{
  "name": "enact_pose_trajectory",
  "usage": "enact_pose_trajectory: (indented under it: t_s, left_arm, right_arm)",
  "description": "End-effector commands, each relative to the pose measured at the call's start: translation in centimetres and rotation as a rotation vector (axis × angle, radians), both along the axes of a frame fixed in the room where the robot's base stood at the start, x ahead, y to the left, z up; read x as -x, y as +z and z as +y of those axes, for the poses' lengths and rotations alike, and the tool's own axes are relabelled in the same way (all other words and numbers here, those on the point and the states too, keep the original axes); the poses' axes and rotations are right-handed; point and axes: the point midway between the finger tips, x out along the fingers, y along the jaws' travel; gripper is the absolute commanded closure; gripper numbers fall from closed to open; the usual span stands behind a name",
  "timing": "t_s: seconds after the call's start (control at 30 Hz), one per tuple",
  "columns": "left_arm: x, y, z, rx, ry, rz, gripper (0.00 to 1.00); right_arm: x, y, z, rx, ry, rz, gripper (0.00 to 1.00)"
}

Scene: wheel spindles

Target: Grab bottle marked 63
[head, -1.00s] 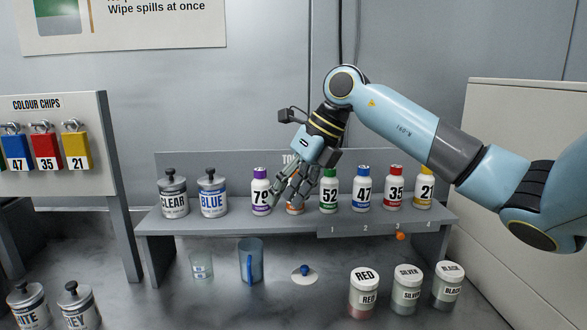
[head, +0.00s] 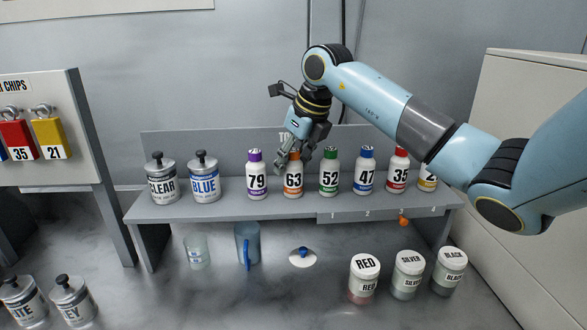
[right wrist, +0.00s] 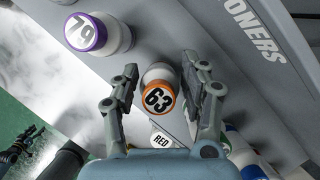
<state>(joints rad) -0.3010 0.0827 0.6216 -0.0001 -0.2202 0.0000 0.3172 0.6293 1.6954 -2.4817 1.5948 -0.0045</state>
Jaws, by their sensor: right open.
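The bottle marked 63 (head: 292,182) is white with an orange cap and label. It stands upright on the grey shelf between the purple 79 bottle and the green 52 bottle. My right gripper (head: 294,160) is at its top, fingers pointing down. In the right wrist view the gripper (right wrist: 160,85) is open, with the 63 bottle's orange-rimmed cap (right wrist: 158,98) between its two fingers. A gap shows on the left; the right finger is close to the bottle, and I cannot tell whether it touches.
The 79 bottle (head: 257,178) and 52 bottle (head: 329,174) stand close on either side. Bottles 47 (head: 364,173) and 35 (head: 397,172) follow to the right. CLEAR (head: 162,180) and BLUE (head: 204,180) tins stand left on the shelf (head: 230,211). A back panel rises behind.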

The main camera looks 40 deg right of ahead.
Motion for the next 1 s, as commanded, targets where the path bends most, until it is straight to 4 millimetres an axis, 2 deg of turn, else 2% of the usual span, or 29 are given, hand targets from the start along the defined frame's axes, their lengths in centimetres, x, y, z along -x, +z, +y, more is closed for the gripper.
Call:
enact_pose_trajectory:
  t_s: [0.17, 0.4, 0.73, 1.0]
  left_arm:
    - [-0.2, 0.6, 0.0, 0.0, 0.0, -0.003, 0.5]
    - [-0.1, 0.5, -0.2, 0.003, 0.001, -0.002, 0.5]
    - [0.0, 0.5, -0.4, 0.005, 0.001, 0.0, 0.5]
    - [0.0, 0.5, -0.4, 0.004, 0.002, 0.0, 0.5]
  right_arm:
    - [-0.7, -1.6, 0.1, 0.0, 0.0, 0.001, 0.55]
    - [-0.7, -1.8, 0.1, 0.0, 0.001, 0.0, 0.56]
    - [-0.7, -1.8, 0.1, 0.0, 0.001, 0.0, 0.99]
    - [-0.7, -1.7, 0.1, 0.0, 0.001, -0.001, 1.0]
